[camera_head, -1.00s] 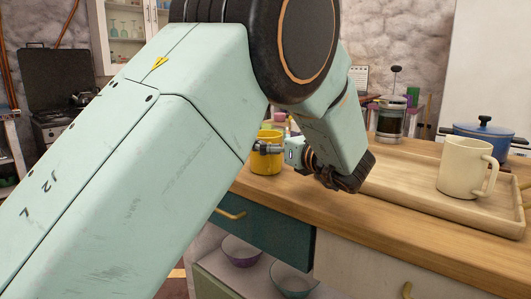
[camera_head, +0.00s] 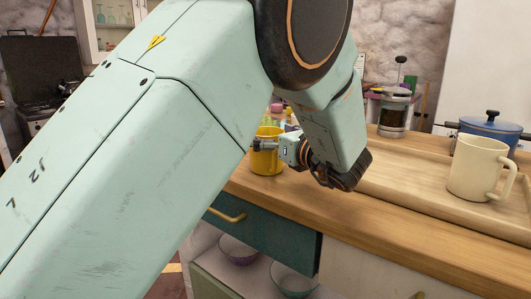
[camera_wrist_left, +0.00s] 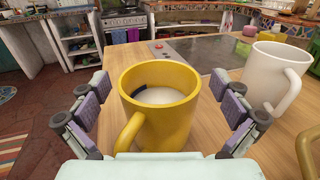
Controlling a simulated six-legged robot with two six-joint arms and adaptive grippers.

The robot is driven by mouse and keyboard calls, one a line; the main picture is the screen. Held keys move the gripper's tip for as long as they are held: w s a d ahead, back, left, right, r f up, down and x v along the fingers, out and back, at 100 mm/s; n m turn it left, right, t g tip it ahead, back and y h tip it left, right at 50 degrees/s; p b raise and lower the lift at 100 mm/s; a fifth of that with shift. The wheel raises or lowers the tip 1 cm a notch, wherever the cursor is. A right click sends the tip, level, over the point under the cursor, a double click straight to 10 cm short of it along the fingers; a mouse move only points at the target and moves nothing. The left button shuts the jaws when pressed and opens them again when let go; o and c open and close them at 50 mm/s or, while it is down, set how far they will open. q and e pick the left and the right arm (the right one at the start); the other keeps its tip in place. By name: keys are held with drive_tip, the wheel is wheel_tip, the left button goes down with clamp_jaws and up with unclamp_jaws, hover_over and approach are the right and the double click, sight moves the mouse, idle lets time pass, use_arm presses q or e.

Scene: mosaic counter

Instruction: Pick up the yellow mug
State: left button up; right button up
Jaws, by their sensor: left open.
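The yellow mug (camera_head: 266,164) stands upright on the wooden counter in the head view, partly hidden by my left arm and gripper. In the left wrist view the yellow mug (camera_wrist_left: 176,124) is large and central, with its handle toward the camera and a pale area inside. My left gripper (camera_head: 265,145) is at the mug's upper part. In the wrist view the left gripper (camera_wrist_left: 163,108) is open, its purple-padded fingers on either side of the mug with visible gaps. I cannot see my right gripper.
A cream mug (camera_head: 478,168) stands on a wooden tray (camera_head: 408,184) to the right, near a blue pot (camera_head: 490,130) and a French press (camera_head: 394,112). A white mug (camera_wrist_left: 274,76) is right of the yellow mug in the wrist view. A drawer (camera_head: 262,236) is below the counter.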

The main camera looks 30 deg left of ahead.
use_arm(q)
drive_tip(key=shift+s+d+r, duration=0.1)
drive_tip(key=shift+c, duration=0.3)
drive_tip(key=c, duration=1.8)
